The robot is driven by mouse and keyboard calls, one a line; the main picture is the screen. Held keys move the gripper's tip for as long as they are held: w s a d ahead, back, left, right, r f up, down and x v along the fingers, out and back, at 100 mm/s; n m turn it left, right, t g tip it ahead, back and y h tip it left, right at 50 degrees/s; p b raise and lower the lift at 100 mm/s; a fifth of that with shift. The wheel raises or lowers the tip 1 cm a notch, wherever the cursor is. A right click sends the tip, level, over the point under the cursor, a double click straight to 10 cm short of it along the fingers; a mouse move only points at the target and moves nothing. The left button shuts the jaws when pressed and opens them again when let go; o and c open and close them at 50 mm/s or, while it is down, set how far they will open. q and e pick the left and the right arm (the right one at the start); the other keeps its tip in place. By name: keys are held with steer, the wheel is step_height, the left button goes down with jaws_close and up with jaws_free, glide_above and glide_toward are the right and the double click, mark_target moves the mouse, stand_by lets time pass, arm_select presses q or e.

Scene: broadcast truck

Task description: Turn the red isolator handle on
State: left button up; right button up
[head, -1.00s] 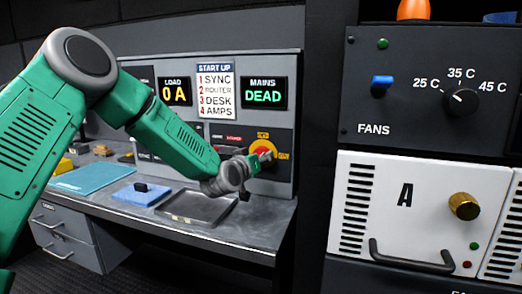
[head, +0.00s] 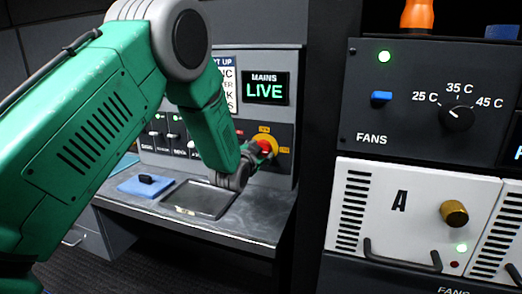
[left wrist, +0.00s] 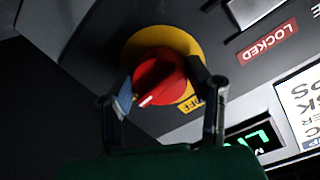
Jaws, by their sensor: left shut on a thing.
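The red isolator handle (head: 267,146) sits on a round yellow plate (head: 280,141) on the grey desk panel. In the left wrist view the red handle (left wrist: 158,75) shows a pale mark, and the yellow plate (left wrist: 165,40) carries an OFF label at its edge. My left gripper (head: 256,151) reaches the handle from the left. In the left wrist view my left gripper (left wrist: 165,92) has a finger on each side of the handle and is shut on it. The MAINS display (head: 264,89) reads LIVE in green. My right gripper is not in view.
A dark tray (head: 199,199) and a blue pad (head: 147,187) lie on the desk below the panel. A rack with a FANS panel (head: 370,110) and white unit A (head: 400,215) stands close on the right. My left arm covers much of the panel's left side.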

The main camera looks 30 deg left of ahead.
arm_select(q)
steer(key=shift+w+r+m, duration=0.1)
steer(key=shift+r+m, duration=0.2)
steer(key=shift+m, duration=0.1)
steer(key=o, duration=1.2)
steer(key=shift+f, duration=0.1)
steer(key=shift+c, duration=0.2)
steer(key=shift+f, duration=0.1)
steer(key=v, duration=1.2)
steer(key=shift+f, duration=0.2)
